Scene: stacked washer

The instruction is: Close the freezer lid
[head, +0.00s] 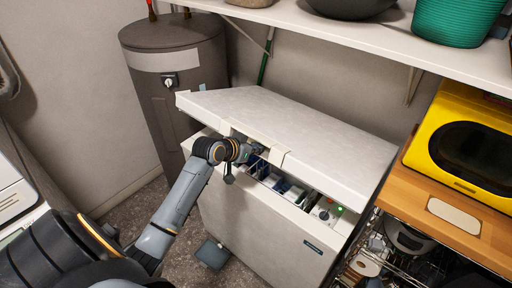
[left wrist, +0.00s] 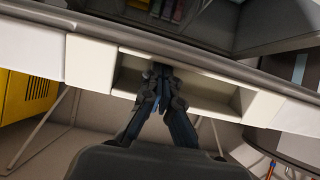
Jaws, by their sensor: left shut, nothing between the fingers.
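The white chest freezer (head: 262,222) stands with its lid (head: 300,137) partly raised. A dark gap along the front shows packed goods inside. The lid's front edge has a handle (head: 268,147) near the left end. My left gripper (head: 246,151) is at this handle, at the lid's front edge. In the left wrist view my gripper fingers (left wrist: 161,78) are shut and empty, with their tips at the handle recess (left wrist: 218,97). I cannot tell whether they touch it. My right gripper is in neither view.
A grey water heater (head: 178,75) stands behind the freezer at left. A white shelf (head: 350,38) runs above at the back. A yellow microwave (head: 450,110) sits on a wooden-topped rack (head: 420,190) at right. Bare floor (head: 135,207) shows left of the freezer.

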